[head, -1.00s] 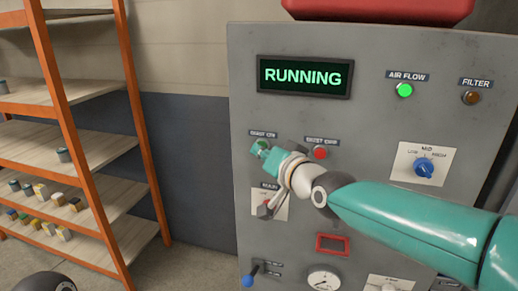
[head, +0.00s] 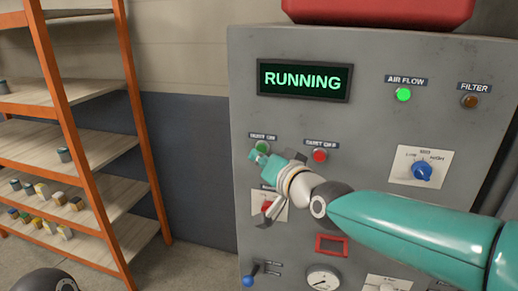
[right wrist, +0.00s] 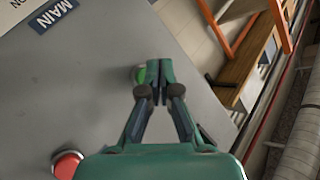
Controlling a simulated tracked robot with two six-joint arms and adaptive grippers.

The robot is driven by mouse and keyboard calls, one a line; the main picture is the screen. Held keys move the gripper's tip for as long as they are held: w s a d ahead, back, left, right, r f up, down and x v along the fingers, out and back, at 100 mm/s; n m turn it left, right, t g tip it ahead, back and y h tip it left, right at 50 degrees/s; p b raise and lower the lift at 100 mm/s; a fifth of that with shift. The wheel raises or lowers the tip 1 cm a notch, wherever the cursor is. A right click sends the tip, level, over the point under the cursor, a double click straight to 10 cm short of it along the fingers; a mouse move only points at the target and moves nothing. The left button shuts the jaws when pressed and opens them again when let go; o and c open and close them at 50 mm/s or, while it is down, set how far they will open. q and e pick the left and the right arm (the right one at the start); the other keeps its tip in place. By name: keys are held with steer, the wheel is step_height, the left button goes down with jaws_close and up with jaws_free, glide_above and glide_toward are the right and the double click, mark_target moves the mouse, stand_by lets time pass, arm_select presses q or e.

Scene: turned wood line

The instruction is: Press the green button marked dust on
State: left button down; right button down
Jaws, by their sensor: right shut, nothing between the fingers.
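The green dust on button (head: 262,147) is on the upper left of the grey panel, under a small dark label. My right gripper (head: 256,156) is shut and empty, its tips just below and left of the button in the head view. In the right wrist view the green button (right wrist: 140,75) shows beside the closed fingertips (right wrist: 154,66), partly hidden by them. I cannot tell whether the tips touch it. The display (head: 303,79) reads RUNNING in green, and the air flow lamp (head: 403,95) is lit green.
A red button (head: 320,156) sits close to the right of the green one. A switch plate (head: 283,213) lies below, partly behind my gripper. A blue knob (head: 422,171) is further right. An orange-framed shelf (head: 147,140) stands at the left, with free space before the panel.

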steer(key=shift+s, duration=0.1)
steer(key=s, duration=0.1)
steer(key=s+a+p, duration=0.1)
steer(key=s, duration=0.1)
steer(key=s+p, duration=0.1)
steer(key=shift+s+a, duration=0.3)
steer(key=shift+f, duration=0.1)
stand_by(0.4)
steer(key=s+d+f+g+h, duration=0.2)
steer(key=d+f+g, duration=0.1)
steer(key=f, duration=1.2)
steer(key=s+d+f+g+h, duration=0.1)
steer(key=d+f+g, duration=0.25)
steer(key=f, duration=1.15)
steer(key=s+d+f+g, duration=0.2)
steer(key=s+f+g, duration=0.1)
steer(key=s+f, duration=0.8)
steer(key=s+d+f+g, duration=0.3)
steer(key=s+f+g, duration=0.1)
steer(key=s+f, duration=0.7)
steer(key=shift+s+d, duration=0.2)
steer(key=shift+s, duration=0.65)
